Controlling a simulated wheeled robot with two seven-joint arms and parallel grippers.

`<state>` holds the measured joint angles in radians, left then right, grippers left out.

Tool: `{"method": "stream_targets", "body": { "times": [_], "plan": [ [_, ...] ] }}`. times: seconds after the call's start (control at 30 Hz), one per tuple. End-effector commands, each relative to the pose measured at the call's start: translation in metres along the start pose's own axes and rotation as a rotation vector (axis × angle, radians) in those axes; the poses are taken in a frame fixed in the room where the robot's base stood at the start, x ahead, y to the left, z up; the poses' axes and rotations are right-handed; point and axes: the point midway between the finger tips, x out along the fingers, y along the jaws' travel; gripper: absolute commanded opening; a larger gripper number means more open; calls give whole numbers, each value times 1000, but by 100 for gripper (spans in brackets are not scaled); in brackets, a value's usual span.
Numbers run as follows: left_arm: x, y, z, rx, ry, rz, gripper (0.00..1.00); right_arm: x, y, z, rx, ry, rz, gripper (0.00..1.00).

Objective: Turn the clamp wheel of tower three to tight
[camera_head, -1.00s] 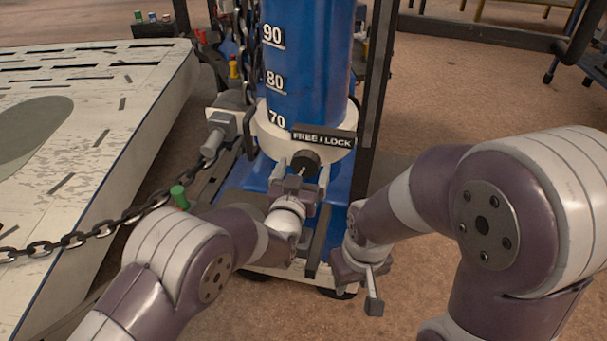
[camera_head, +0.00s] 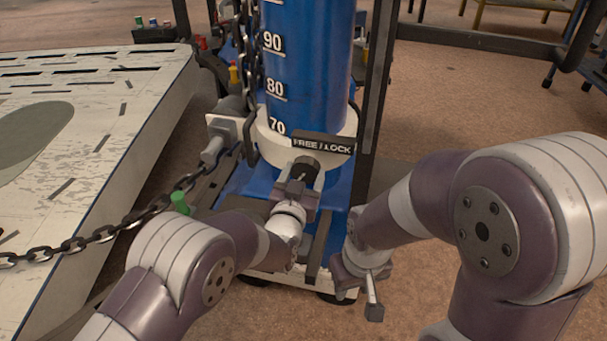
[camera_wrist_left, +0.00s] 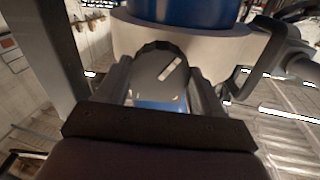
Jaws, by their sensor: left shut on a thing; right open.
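The clamp wheel is a dark round knob (camera_head: 305,167) on the white collar of the blue tower (camera_head: 310,75), just below a black FREE / LOCK plate (camera_head: 323,145). No tower number is readable. My left gripper (camera_head: 302,176) is shut on the knob, with one finger on each side. In the left wrist view the knob (camera_wrist_left: 158,72) sits between the two fingers (camera_wrist_left: 160,85), and a pale mark on its face slants up to the right. My right gripper (camera_head: 360,290) is open and empty, low to the right of the tower's base.
A scuffed pale platform (camera_head: 90,110) fills the left side. A chain (camera_head: 130,220) runs from it towards the tower, and another hangs beside the blue column. A grey handle (camera_head: 214,148) sticks out left of the collar. Open floor (camera_head: 480,110) lies to the right.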

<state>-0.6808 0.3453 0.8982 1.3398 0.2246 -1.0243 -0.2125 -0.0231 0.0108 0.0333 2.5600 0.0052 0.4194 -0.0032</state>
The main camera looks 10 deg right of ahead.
Motion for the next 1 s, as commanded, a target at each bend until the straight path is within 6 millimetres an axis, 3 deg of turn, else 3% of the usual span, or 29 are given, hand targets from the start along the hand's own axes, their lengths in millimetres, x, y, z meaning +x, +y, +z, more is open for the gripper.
{"method": "stream_targets", "body": {
  "times": [1.0],
  "plan": [
    [0, -1, -1, 943, -2, 1, 37, -37, 0, -4, 0, 0, 0, 41]
  ]
}}
